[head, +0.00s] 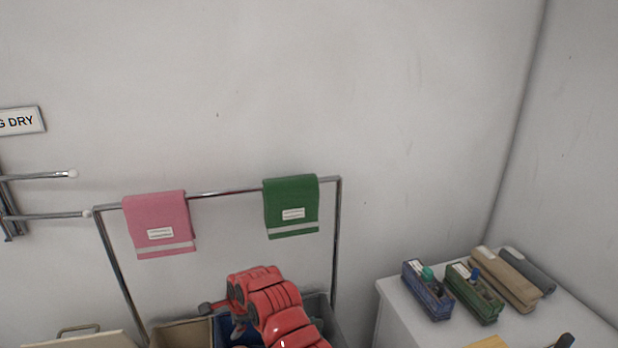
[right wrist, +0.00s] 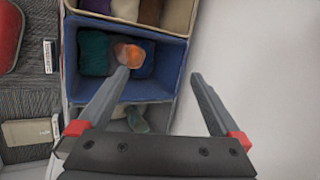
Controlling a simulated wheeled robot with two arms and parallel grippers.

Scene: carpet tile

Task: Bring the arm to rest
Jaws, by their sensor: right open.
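My right arm, red, comes up from the bottom of the head view, with part of the right gripper (head: 215,308) at its left end, in front of the bins. In the right wrist view the two dark fingers of the right gripper (right wrist: 160,76) are spread apart with nothing between them. They are over the right part of a blue bin (right wrist: 165,52) and the pale surface beside it. My left gripper is in neither view.
The blue bin holds a teal item (right wrist: 94,52) and an orange one (right wrist: 128,54). A pink towel (head: 160,222) and a green towel (head: 291,205) hang on a metal rail (head: 228,193).

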